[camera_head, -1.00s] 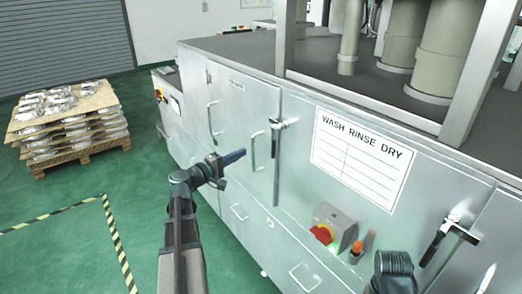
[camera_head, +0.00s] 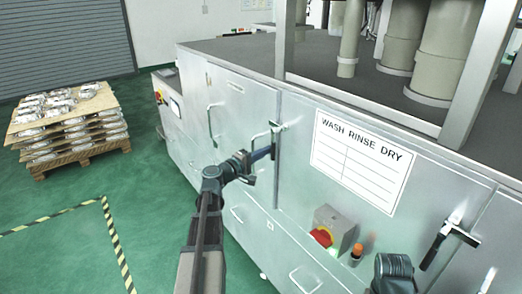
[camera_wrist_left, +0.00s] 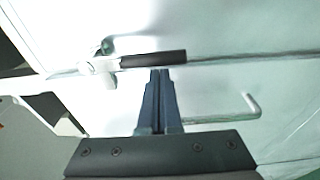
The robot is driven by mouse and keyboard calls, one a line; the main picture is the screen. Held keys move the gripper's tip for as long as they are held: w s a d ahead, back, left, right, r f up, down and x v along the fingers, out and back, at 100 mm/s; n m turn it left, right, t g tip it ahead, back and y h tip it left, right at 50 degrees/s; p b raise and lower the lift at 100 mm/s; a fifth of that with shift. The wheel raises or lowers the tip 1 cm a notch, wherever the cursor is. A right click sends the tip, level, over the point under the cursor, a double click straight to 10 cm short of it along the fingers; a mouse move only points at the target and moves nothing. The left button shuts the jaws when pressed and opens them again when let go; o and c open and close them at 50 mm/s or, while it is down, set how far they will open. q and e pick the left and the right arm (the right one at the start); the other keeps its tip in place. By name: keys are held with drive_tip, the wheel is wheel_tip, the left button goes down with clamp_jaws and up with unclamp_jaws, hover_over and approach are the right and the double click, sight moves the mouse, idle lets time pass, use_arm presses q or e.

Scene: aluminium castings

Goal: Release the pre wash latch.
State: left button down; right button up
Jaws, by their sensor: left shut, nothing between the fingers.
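The door latch (camera_head: 278,127) sits at the right edge of a silver door on the washing machine, with a dark handle. In the left wrist view the latch's black grip (camera_wrist_left: 153,60) lies across the picture, beside a silver pivot and a dark round knob. My left gripper (camera_head: 271,150) is shut and empty, its fingertips at the latch handle. In the wrist view the closed fingers (camera_wrist_left: 160,74) end at the lower edge of the black grip; I cannot tell whether they touch it.
A door handle (camera_head: 211,122) is to the left. A red rotary switch (camera_head: 322,236) and an orange button (camera_head: 357,250) are to the lower right. Another latch (camera_head: 447,236) is at far right. A pallet of castings (camera_head: 70,146) stands on the open green floor.

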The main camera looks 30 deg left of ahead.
use_arm(q)
drive_tip(key=shift+s+d+n, duration=0.25)
drive_tip(key=shift+d+n, duration=0.3)
drive_tip(key=shift+n, duration=0.15)
idle(0.4)
drive_tip(key=s+d+r+n+g+h+p, duration=0.1)
drive_tip(key=d+r+n+p, duration=0.2)
drive_tip(key=n, duration=0.4)
drive_tip(key=s+d+r+n+g+p, duration=0.1)
drive_tip(key=s+d+r+n+p, duration=0.1)
drive_tip(key=d+n+p, duration=0.3)
drive_tip(key=shift+s+d+r+n+h+p, duration=0.25)
drive_tip(key=shift+r+n+h+p, duration=0.15)
drive_tip(key=shift+r+n+p, duration=0.5)
idle(0.5)
